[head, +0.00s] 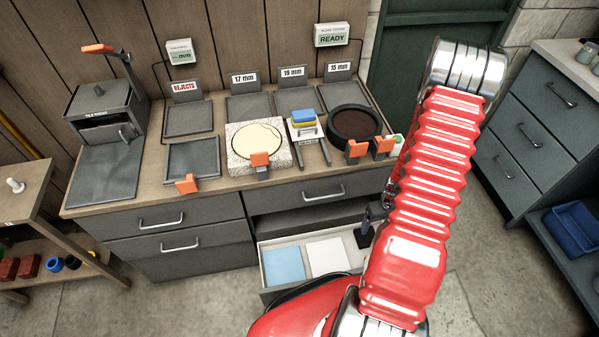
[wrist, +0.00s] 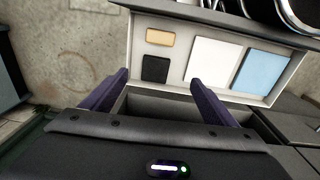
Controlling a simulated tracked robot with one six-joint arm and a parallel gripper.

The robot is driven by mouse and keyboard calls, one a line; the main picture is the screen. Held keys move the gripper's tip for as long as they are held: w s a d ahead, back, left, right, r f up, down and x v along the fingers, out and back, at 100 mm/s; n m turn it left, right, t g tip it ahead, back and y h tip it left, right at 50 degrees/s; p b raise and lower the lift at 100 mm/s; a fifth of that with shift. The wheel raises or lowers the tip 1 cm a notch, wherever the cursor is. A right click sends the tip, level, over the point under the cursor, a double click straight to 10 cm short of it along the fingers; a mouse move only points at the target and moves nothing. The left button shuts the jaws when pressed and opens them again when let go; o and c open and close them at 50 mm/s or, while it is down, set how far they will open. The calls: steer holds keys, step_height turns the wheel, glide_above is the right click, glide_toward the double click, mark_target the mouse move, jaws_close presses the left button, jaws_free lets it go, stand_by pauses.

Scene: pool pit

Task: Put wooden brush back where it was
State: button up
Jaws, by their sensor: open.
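A small tan, wood-coloured block (wrist: 160,37) lies in the open drawer (wrist: 215,22) in the wrist view. It may be the wooden brush; I see no bristles. A black block (wrist: 155,68) lies beside it, nearer my fingers. My gripper (wrist: 160,77) is open and empty, its two dark fingers apart over the drawer's edge. In the head view my gripper (head: 368,226) hangs at the right end of the drawer, partly hidden behind my red arm. The arm also hides that end of the drawer, so neither block shows there.
A white sheet (head: 327,256) and a blue sheet (head: 284,266) lie in the drawer. Above it, the worktop holds a stone block with a pale disc (head: 258,140), a dark round pan (head: 354,124) and several trays. A grey cabinet (head: 541,110) stands at right.

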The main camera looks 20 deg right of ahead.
steer(key=w+a+r+t, duration=0.1)
steer(key=w+a+r, duration=0.3)
steer(key=r, duration=0.6)
steer(key=w+a+r+n+t, duration=0.1)
steer(key=w+a+r, duration=0.3)
steer(key=r, duration=0.5)
steer(key=w+a+r+t, duration=0.1)
steer(key=w+a+r, duration=0.1)
steer(key=a+r, duration=0.6)
steer(key=s+a+r, duration=0.4)
steer(key=a+r, duration=0.1)
steer(key=r, duration=0.1)
steer(key=s+a+r+t, duration=0.1)
steer(key=s+a+r, duration=0.2)
steer(key=a+r, duration=0.2)
steer(key=s+a+r+n+t, duration=0.1)
steer(key=s+a+r, duration=0.3)
steer(key=r, duration=0.5)
steer(key=shift+s+a, duration=0.35)
steer(key=shift+a, duration=0.3)
steer(key=shift+c, duration=0.4)
